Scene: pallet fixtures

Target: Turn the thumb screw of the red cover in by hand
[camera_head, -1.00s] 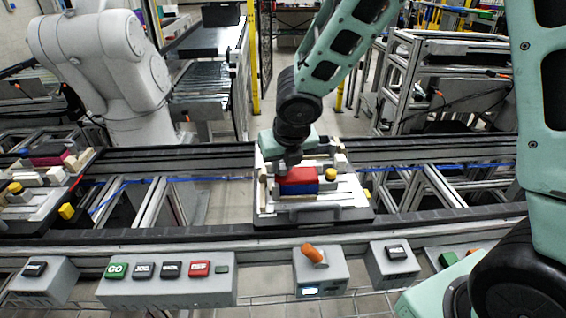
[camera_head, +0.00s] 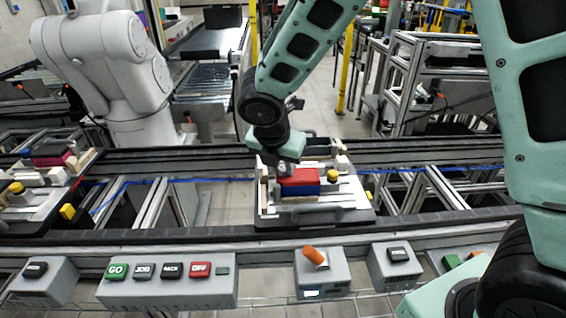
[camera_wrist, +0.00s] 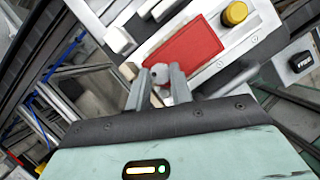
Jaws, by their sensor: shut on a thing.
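The red cover (camera_head: 299,176) lies on top of a blue block (camera_head: 299,190) on the pallet fixture (camera_head: 340,213) in the head view. The red cover also shows in the wrist view (camera_wrist: 185,54). A pale grey round piece, seemingly the thumb screw (camera_wrist: 159,73), sits at the near end of the cover in the wrist view. My gripper (camera_wrist: 160,88) is shut on it, one finger on either side. In the head view my gripper (camera_head: 283,170) is at the left end of the cover, and the screw is hidden there. How far it is screwed in cannot be told.
A yellow knob (camera_head: 333,175) stands right of the cover on the pallet. Pale blocks and posts surround the cover. A second pallet (camera_head: 40,206) is on the conveyor at left. Button boxes (camera_head: 170,291) and an orange-handled switch box (camera_head: 322,280) line the front.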

